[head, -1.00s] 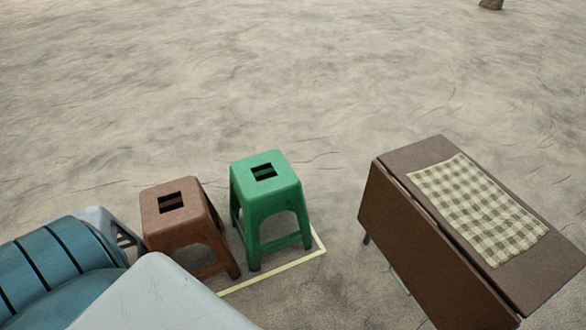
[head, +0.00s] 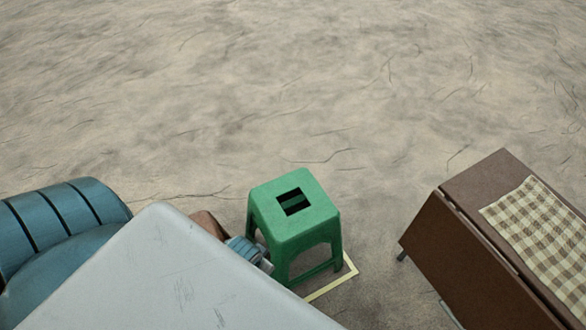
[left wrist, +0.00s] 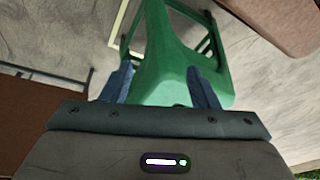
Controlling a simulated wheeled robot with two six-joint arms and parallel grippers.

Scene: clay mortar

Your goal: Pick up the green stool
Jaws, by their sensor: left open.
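The green stool (head: 318,222) stands upright on the ground at the lower middle of the head view. Its square seat has a dark slot. In the head view my left gripper (head: 250,252) is low at the stool's left side, partly hidden by a pale surface in front. In the left wrist view my left gripper (left wrist: 160,88) is open, its two blue fingers on either side of a green part of the stool (left wrist: 165,62). I cannot tell whether the fingers touch it. My right gripper is not in view.
A brown stool (head: 209,224) is just left of the green one, mostly hidden. A brown table (head: 480,185) with a checkered cloth (head: 540,222) stands at the right. Yellow tape (head: 330,287) marks the ground near the green stool. The ground behind is clear.

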